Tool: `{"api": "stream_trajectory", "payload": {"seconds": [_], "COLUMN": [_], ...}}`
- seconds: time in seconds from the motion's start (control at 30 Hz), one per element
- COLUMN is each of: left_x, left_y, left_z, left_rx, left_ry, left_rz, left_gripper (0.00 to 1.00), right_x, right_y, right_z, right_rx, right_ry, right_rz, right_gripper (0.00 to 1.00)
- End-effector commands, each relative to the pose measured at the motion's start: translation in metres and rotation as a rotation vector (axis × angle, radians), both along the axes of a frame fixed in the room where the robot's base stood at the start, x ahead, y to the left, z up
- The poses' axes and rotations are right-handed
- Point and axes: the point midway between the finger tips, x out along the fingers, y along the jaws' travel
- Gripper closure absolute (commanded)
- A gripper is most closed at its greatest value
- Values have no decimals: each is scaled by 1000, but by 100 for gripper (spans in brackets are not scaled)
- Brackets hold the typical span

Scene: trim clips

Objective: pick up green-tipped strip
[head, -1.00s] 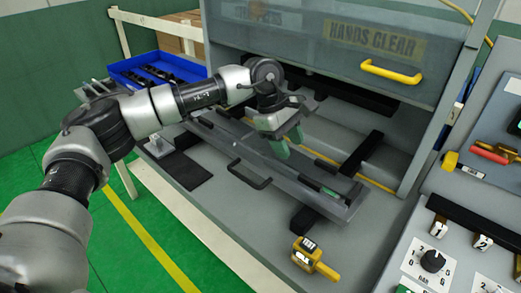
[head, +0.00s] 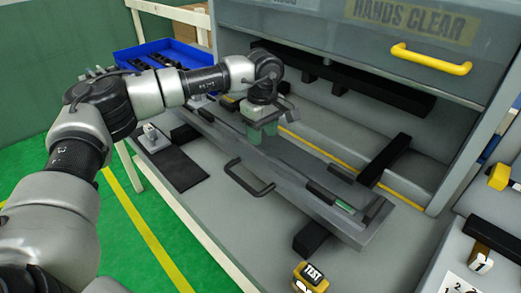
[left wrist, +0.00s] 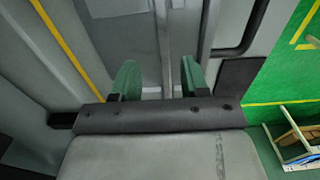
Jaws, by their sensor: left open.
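A dark strip with a green tip (head: 345,207) lies at the near right end of the long grey tray-like fixture (head: 283,178) in the head view. My left gripper (head: 254,132), with green fingers, points down over the far left part of that fixture, well away from the green tip. In the left wrist view the two fingers of the left gripper (left wrist: 160,78) stand apart with nothing between them, over grey metal surfaces. The green-tipped strip cannot be made out in the wrist view. My right gripper is not in view.
A black handle (head: 249,180) sticks up at the fixture's front edge. The raised guard with a yellow handle (head: 430,59) hangs above and behind. A yellow test device (head: 311,278) is at the front, a blue bin (head: 160,52) at the back left.

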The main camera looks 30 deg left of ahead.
Motion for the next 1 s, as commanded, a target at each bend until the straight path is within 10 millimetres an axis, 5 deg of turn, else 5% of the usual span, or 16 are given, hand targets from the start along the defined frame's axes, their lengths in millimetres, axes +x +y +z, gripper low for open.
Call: {"api": "stream_trajectory", "payload": {"seconds": [0.23,0.53,0.83,1.0], "left_x": [-3,-3,-3,-3], "left_y": [4,5,4,4], "left_z": [-35,-43,-42,-42], "left_rx": [0,-1,-1,-1], "left_ry": [2,0,0,0], "left_rz": [0,1,1,1], "left_gripper": [55,55,98,100], "right_x": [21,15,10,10], "right_y": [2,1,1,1], "right_z": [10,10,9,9], "right_rx": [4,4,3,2], "right_ry": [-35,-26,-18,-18], "right_rz": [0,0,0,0], "right_gripper": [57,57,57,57]}}
